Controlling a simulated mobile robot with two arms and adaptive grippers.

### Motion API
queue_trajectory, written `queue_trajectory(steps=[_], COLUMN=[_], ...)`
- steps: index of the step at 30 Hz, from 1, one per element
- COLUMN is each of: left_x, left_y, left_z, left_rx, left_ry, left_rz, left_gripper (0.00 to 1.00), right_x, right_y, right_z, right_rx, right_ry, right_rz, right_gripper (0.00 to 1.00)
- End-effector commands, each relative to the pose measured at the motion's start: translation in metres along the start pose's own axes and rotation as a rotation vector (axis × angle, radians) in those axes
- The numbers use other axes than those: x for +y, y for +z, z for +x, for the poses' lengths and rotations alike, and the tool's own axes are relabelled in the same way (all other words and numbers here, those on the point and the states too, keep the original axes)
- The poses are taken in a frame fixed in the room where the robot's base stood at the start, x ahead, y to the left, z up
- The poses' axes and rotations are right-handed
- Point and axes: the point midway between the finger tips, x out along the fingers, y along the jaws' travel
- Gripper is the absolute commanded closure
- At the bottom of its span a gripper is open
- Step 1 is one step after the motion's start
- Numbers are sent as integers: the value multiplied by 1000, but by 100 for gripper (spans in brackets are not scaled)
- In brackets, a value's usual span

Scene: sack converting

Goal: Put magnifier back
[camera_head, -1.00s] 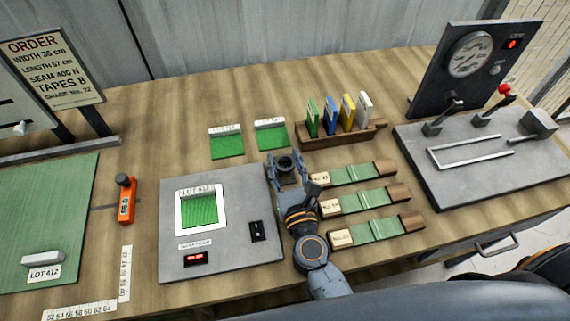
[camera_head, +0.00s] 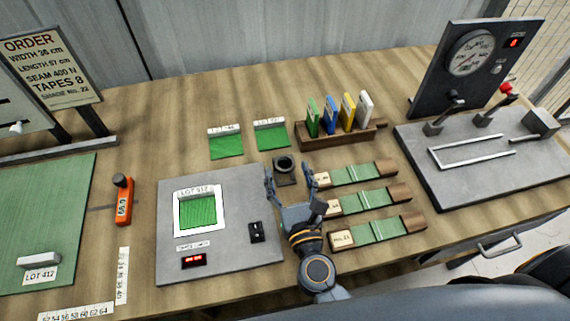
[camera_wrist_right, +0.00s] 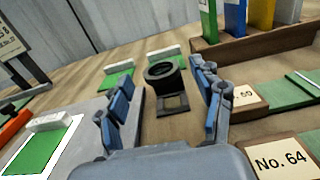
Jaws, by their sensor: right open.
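The magnifier (camera_head: 285,164) is a small dark stand with a round black lens ring. It rests on the wooden table between the grey light panel and the labelled swatch strips. In the right wrist view the magnifier (camera_wrist_right: 164,84) stands upright just beyond the fingertips, with a dark square base. My right gripper (camera_head: 291,176) is open, its fingers spread to the left and right on the near side of the magnifier, empty. In the right wrist view the open gripper (camera_wrist_right: 163,98) has clear space around the magnifier. My left gripper is not seen.
The grey panel (camera_head: 232,262) with a lit green swatch lies to the left. Several swatch strips (camera_head: 378,229) lie close on the right. Two green swatches (camera_head: 226,146) and a wooden card rack (camera_head: 345,139) stand behind. An orange tool (camera_head: 123,199) lies further left.

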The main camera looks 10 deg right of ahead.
Motion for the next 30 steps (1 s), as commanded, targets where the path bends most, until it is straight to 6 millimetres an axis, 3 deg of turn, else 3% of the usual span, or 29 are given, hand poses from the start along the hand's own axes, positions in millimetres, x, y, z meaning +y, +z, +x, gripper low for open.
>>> queue_trajectory(steps=[6,12,30], left_x=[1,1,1], left_y=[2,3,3], left_z=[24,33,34], left_rx=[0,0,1], left_ry=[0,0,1], left_rz=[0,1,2], left_gripper=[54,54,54], right_x=[0,0,0], right_y=[-6,-3,0], right_z=[-50,-76,-83], right_rx=[2,2,0], right_ry=[3,3,1], right_rz=[-2,-2,-1], right_gripper=[33,33,33])
